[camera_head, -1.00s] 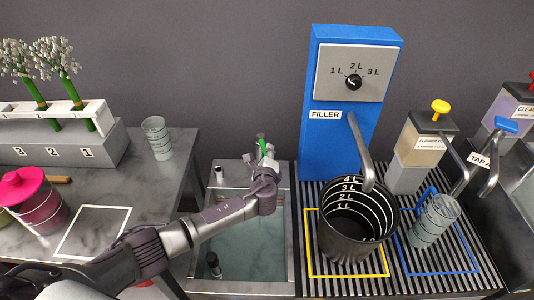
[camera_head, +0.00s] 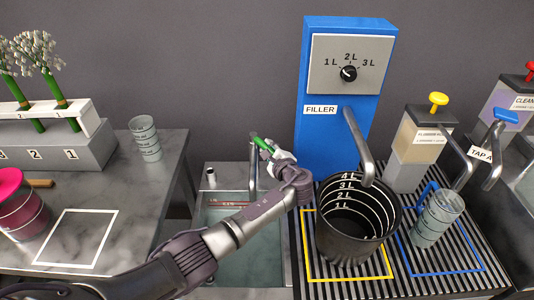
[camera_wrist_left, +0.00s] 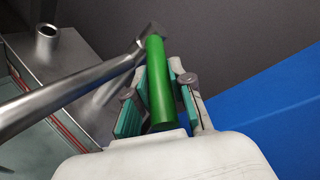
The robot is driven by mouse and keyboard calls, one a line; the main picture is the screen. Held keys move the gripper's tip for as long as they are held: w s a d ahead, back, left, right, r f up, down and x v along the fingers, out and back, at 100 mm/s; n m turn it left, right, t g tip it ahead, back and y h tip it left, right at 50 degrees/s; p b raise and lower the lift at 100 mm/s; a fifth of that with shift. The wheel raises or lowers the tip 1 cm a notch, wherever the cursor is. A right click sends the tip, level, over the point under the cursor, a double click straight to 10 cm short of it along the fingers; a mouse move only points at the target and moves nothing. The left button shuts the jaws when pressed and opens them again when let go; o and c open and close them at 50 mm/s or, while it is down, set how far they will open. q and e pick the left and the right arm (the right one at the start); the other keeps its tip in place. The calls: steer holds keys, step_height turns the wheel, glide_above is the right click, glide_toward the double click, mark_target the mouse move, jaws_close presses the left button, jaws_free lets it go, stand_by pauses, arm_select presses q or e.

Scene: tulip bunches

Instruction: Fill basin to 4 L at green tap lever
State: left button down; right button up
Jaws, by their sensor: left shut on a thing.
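The green tap lever (camera_head: 262,143) sits on top of the metal tap (camera_head: 252,165) at the back of the basin. My left gripper (camera_head: 272,151) is shut on the lever. In the left wrist view the green lever (camera_wrist_left: 158,85) lies between the two teal-padded fingers (camera_wrist_left: 158,98), with the metal spout (camera_wrist_left: 65,92) running off to the left. The basin (camera_head: 245,250) holds greenish water, and a red line shows along its inner wall (camera_wrist_left: 66,133). My forearm hides part of the basin. My right gripper is not in view.
A blue filler (camera_head: 332,148) with a 1 L to 3 L dial stands right of the basin. A dark bucket (camera_head: 345,250) stands on the striped grate before it. A glass (camera_head: 437,217) stands farther right. A counter with flower holder (camera_head: 50,150) is at left.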

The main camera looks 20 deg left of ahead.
arm_select(q)
steer(key=c, duration=1.3)
jaws_free()
steer(key=v, duration=1.2)
steer(key=shift+a, duration=0.1)
